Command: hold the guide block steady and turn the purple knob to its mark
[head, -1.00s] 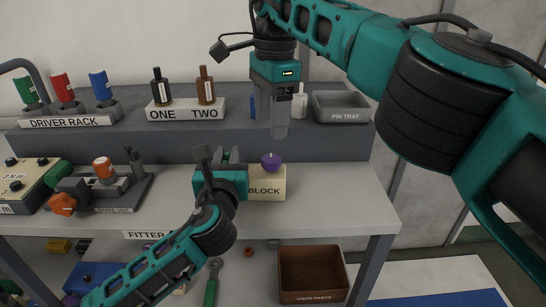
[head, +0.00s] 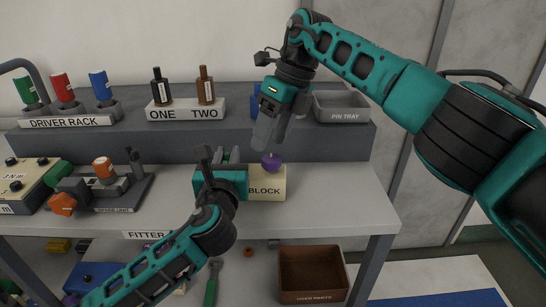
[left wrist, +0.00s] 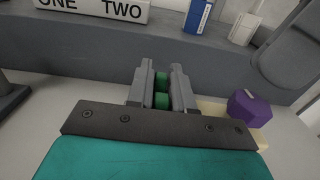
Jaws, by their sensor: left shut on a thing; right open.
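The cream guide block (head: 270,188), lettered BLOCK, stands on the grey bench; part of it also shows in the left wrist view (left wrist: 212,106). The purple knob (head: 271,162) sits on its top right part, and is also in the left wrist view (left wrist: 248,109). I cannot make out its mark. My left gripper (head: 228,158) is at the block's left, shut, with a green piece (left wrist: 162,91) between its fingers. The left hand hides the block's left part. My right gripper (head: 268,134) is open and empty, tilted, with its fingertips just above the knob.
A raised shelf behind holds the driver rack (head: 68,122), a ONE TWO stand (head: 187,112) with two bottles, and the pin tray (head: 341,107). A brown parts box (head: 312,275) is below. The bench right of the block is clear.

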